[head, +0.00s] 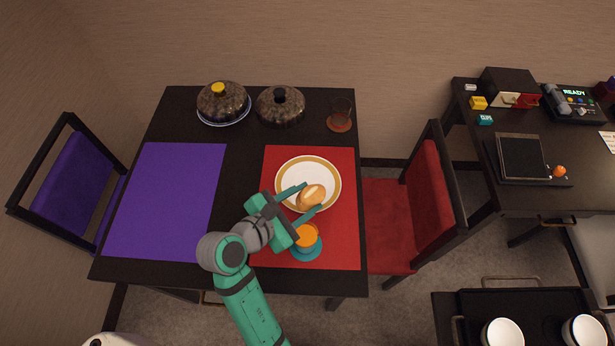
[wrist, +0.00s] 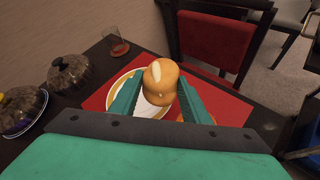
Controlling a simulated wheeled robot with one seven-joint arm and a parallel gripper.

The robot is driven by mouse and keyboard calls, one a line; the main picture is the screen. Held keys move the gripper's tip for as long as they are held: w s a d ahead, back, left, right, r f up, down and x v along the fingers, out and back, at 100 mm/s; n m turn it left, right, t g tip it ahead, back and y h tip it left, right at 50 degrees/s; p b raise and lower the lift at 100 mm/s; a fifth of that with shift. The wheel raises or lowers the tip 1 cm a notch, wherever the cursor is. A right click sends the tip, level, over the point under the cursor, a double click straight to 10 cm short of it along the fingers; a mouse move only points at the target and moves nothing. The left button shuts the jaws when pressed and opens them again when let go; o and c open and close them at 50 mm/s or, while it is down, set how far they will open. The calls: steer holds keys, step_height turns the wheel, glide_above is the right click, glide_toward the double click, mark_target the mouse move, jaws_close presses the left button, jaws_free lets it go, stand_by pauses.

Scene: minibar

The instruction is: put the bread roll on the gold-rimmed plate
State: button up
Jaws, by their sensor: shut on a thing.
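The bread roll (head: 312,196) is golden brown with a pale slash on top. My gripper (head: 306,199) is shut on it, one finger on each side; the roll also shows between the fingers in the wrist view (wrist: 160,84). The gold-rimmed plate (head: 300,172) is white and lies on the red placemat (head: 340,240). In the head view the roll overlaps the lower right part of the plate. The plate shows partly behind the roll in the wrist view (wrist: 122,92). I cannot tell whether the roll touches the plate.
An orange cup (head: 306,235) on a teal saucer stands just below my gripper. Two dark domed lids (head: 280,106) and a glass on a coaster (head: 340,122) stand along the back. The purple placemat (head: 170,200) is bare. A red chair (head: 395,220) stands right of the table.

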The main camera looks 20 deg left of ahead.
steer(key=w+a+f, duration=0.1)
steer(key=w+f, duration=0.1)
steer(key=w, duration=0.1)
steer(key=w+a+f, duration=0.1)
steer(key=w+f, duration=0.2)
steer(key=w, duration=0.1)
steer(key=w+a+f, duration=0.1)
steer(key=w+f, duration=0.2)
steer(key=shift+w+a, duration=0.15)
steer(key=shift+a, duration=0.25)
steer(key=shift+w+a+f, duration=0.2)
steer(key=shift+w+f, duration=0.25)
steer(key=shift+f, duration=1.6)
steer(key=shift+f, duration=0.15)
steer(key=o, duration=0.8)
steer(key=shift+c, duration=0.2)
steer(key=v, duration=1.2)
steer(key=shift+s, duration=0.1)
